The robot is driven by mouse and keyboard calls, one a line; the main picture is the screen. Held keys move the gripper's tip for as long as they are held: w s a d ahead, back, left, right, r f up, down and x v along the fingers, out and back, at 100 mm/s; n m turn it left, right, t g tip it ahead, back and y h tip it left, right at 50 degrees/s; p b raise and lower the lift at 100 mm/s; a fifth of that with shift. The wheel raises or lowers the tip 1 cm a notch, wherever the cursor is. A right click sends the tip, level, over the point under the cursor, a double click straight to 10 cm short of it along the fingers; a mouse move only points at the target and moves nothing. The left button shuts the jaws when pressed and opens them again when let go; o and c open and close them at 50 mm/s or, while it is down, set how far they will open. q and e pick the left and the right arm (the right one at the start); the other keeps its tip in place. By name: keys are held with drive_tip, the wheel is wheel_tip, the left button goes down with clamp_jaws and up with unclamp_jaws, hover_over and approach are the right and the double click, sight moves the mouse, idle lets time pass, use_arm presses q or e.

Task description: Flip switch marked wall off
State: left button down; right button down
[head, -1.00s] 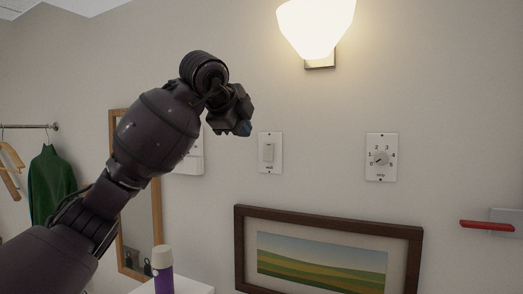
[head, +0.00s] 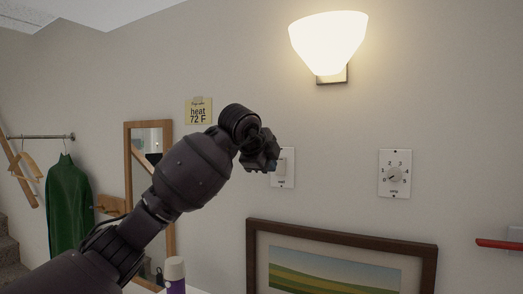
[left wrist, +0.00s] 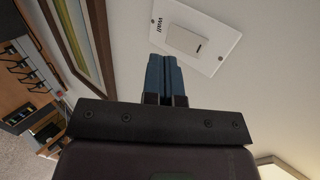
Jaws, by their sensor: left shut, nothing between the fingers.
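The wall switch is a white rocker on a white plate (head: 289,168), marked "wall", on the wall below and left of the lit lamp. My left gripper (head: 273,166) is in front of the plate's left part and hides some of it. In the left wrist view the switch plate (left wrist: 211,48) shows in full, tilted, with its rocker (left wrist: 186,41). The left gripper's blue fingers (left wrist: 165,66) are shut and empty, with tips beside the plate's near edge, close to the rocker. Whether they touch the wall I cannot tell. My right gripper is not in view.
A lit wall lamp (head: 329,43) hangs above. A numbered dial plate (head: 394,174) is to the right. A framed landscape (head: 340,243) hangs below. A yellow "heat 72 F" note (head: 198,111), a mirror (head: 149,137), a green garment (head: 68,205) and a purple bottle (head: 175,273) are at left.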

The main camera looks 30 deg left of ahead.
sight(280, 172)
use_arm(q)
drive_tip(key=w, duration=0.2)
drive_tip(key=w+f+p, duration=0.1)
drive_tip(key=shift+w+a, duration=0.1)
drive_tip(key=shift+w, duration=0.25)
drive_tip(key=shift+w+p, duration=0.35)
drive_tip(key=shift+p, duration=0.05)
drive_tip(key=shift+w+f, duration=0.1)
drive_tip(key=shift+w, duration=0.2)
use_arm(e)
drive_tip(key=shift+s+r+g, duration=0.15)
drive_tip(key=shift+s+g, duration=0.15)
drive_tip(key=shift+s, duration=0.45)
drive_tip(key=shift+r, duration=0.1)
